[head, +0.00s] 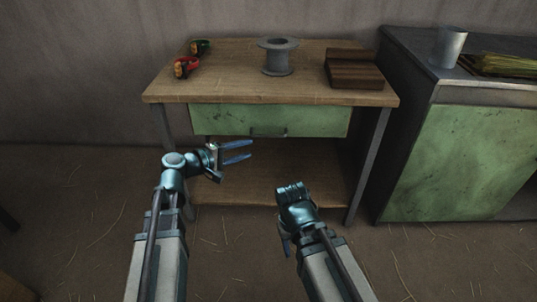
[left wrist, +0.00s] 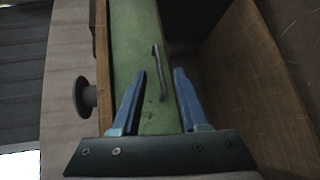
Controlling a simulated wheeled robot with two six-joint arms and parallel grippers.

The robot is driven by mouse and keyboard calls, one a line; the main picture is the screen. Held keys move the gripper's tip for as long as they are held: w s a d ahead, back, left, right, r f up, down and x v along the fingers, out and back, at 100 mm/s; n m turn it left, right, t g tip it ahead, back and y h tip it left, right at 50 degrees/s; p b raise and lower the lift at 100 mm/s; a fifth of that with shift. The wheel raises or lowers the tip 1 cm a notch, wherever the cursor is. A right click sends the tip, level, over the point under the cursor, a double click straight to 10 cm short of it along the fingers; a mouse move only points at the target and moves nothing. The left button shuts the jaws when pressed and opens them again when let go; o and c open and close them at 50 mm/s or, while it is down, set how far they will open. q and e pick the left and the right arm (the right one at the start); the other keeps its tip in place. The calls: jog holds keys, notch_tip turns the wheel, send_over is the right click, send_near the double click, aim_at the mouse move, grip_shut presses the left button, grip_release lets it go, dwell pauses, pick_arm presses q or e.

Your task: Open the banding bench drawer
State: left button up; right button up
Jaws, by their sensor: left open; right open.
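The banding bench (head: 230,85) has a wooden top and a green drawer (head: 220,119) under its front edge. The drawer looks shut. Its dark bar handle (head: 268,133) is at the lower middle of the front. My left gripper (head: 251,150) is open and empty, just below and left of the handle in the head view. In the left wrist view the handle (left wrist: 160,72) lies ahead, between the lines of the two blue fingers, apart from them, on the green drawer front (left wrist: 127,45). My right gripper (head: 285,243) is lower right; its fingers are mostly hidden.
On the bench top are a grey spool (head: 278,58), dark brown blocks (head: 353,70) and red and green hand tools (head: 187,66). A lower wooden shelf (head: 255,190) sits under the drawer. A green cabinet (head: 450,160) stands at the right. The floor in front is clear, with straw bits.

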aim_at(269, 136)
pick_arm(q)
jog(key=shift+n+t, duration=0.7)
jog(key=b+x, duration=0.1)
jog(key=x, duration=0.3)
jog(key=w+a+b+x, duration=0.1)
jog(key=x, duration=0.3)
jog(key=a+f+b+x, duration=0.1)
jog(key=x, duration=0.4)
jog(key=shift+w+d, duration=0.1)
jog(key=shift+w, duration=0.3)
pick_arm(e)
notch_tip(269, 136, down, 5)
jog(key=shift+r, duration=0.1)
pick_arm(q)
grip_shut()
